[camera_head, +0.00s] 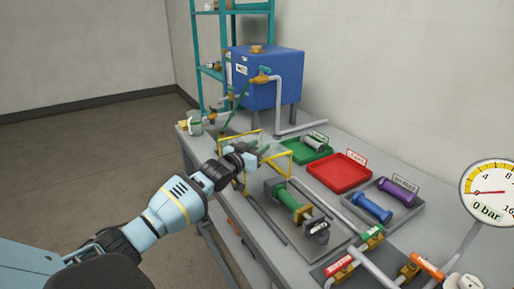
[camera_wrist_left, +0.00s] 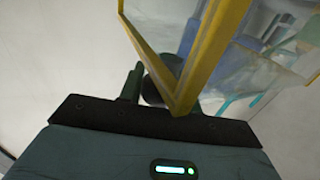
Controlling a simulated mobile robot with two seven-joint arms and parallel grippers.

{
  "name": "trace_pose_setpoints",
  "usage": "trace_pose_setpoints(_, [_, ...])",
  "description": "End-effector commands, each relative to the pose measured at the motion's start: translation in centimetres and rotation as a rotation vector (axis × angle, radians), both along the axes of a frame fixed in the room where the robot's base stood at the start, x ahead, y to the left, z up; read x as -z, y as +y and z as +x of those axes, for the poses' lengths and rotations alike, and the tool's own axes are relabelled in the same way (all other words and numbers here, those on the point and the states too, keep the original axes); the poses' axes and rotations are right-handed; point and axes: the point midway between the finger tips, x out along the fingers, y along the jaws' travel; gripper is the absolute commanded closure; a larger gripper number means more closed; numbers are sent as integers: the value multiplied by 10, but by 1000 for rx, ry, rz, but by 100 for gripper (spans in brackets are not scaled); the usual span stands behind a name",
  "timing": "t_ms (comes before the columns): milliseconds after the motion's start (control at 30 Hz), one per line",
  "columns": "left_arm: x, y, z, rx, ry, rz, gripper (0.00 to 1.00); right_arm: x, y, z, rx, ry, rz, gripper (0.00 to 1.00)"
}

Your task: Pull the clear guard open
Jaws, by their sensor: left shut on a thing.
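The clear guard (camera_head: 277,157) has a yellow frame and see-through panels. It stands on the bench beyond the pump parts. My left gripper (camera_head: 256,153) reaches in from the left at the guard's near side and overlaps its frame. In the left wrist view the yellow frame (camera_wrist_left: 215,50) crosses close in front of the gripper (camera_wrist_left: 150,88). One dark green finger shows there beside a dark round part, likely the guard's handle, which the jaws are shut on. The frame hides the rest of the grip. My right gripper is in neither view.
A blue tank (camera_head: 265,78) stands at the back. A green tray (camera_head: 307,150), a red tray (camera_head: 340,171) and a grey tray (camera_head: 385,203) lie right of the guard. A green pump shaft (camera_head: 288,200), valves and a gauge (camera_head: 489,191) are nearer. Open floor lies left.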

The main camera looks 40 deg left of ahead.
Motion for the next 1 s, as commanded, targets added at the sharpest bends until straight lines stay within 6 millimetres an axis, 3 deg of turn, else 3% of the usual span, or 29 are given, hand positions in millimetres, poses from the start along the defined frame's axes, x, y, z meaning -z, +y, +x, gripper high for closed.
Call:
trace_pose_setpoints(533, [2, -2, 0, 2, 3, -2, 100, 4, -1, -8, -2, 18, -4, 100])
trace_pose_setpoints(567, [3, -2, 0, 2, 3, -2, 65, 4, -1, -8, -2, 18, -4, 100])
trace_pose_setpoints(700, [2, -2, 0, 2, 3, -2, 47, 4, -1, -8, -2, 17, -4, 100])
trace_pose_setpoints(1000, [2, -1, -1, 2, 2, -1, 45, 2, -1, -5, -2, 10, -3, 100])
